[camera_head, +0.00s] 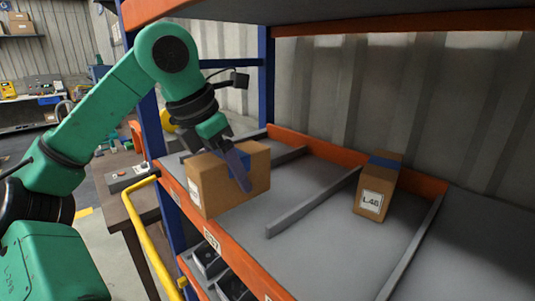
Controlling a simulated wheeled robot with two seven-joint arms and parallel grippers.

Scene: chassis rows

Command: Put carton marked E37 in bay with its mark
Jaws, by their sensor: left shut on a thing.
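My left gripper (237,166) is shut on a brown carton (252,187) with a blue tape band, one finger showing across its side. The carton is tilted in view over the shelf's front part, near the orange front edge. A white label is on its left end, but its mark is not readable. I cannot tell whether the carton touches the shelf. A bay label on the front edge (211,241) ends in 37; its first character is unclear. The bay floor (290,190) behind the carton, between grey dividers, is bare. My right gripper is not in view.
Another carton (372,201), marked L48 or L46, stands in the bay to the right, past a grey divider (325,205). An upper shelf (350,14) hangs above. A blue post (158,150) and a yellow rail (145,235) stand at the left.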

